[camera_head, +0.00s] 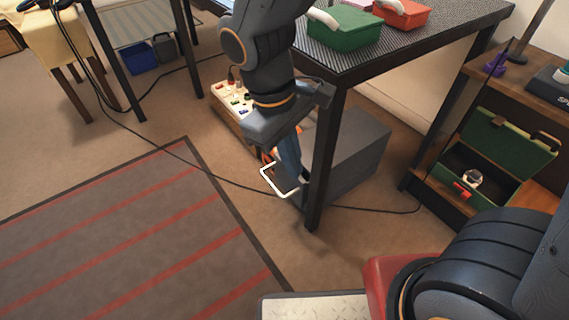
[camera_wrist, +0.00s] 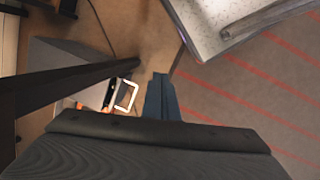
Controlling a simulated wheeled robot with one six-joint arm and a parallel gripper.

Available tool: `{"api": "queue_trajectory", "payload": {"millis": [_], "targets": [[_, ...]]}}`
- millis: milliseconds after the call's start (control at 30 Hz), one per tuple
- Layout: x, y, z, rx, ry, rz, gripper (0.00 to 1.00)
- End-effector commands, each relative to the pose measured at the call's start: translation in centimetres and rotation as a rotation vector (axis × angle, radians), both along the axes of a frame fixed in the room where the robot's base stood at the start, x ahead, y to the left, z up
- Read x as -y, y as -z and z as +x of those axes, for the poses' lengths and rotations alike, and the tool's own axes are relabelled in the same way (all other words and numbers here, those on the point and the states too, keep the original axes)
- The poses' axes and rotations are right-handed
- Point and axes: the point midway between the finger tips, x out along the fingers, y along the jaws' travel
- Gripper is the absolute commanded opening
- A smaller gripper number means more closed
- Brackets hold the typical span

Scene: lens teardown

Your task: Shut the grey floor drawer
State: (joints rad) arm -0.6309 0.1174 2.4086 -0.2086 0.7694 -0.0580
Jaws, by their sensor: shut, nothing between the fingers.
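The grey floor drawer unit (camera_head: 357,155) stands on the carpet under the table, partly behind a black table leg. Its white loop handle (camera_head: 278,181) is on the front side, left of the leg. The drawer appears pulled out, with orange and dark contents partly showing behind the handle. The unit (camera_wrist: 68,62) and handle (camera_wrist: 125,97) also show at the left in the wrist view. My gripper (camera_head: 291,172) points down with its blue fingers shut and empty, close by the handle. In the wrist view the fingers (camera_wrist: 160,92) are just right of the handle, apparently apart from it.
The black table leg (camera_head: 324,160) stands right beside my gripper. A dark cable (camera_head: 215,179) crosses the floor here. A striped rug (camera_head: 130,240) lies at left. A wooden shelf with an open green case (camera_head: 508,145) is at right.

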Motion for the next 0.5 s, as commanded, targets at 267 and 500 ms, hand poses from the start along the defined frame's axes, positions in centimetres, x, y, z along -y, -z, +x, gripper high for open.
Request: {"api": "queue_trajectory", "payload": {"millis": [267,500], "targets": [[-2.2,9.1,5.9,-0.07,-0.456,-0.272,0.0],[-5.0,17.6,10.4,-0.119,-0.841,-0.493,0.0]]}}
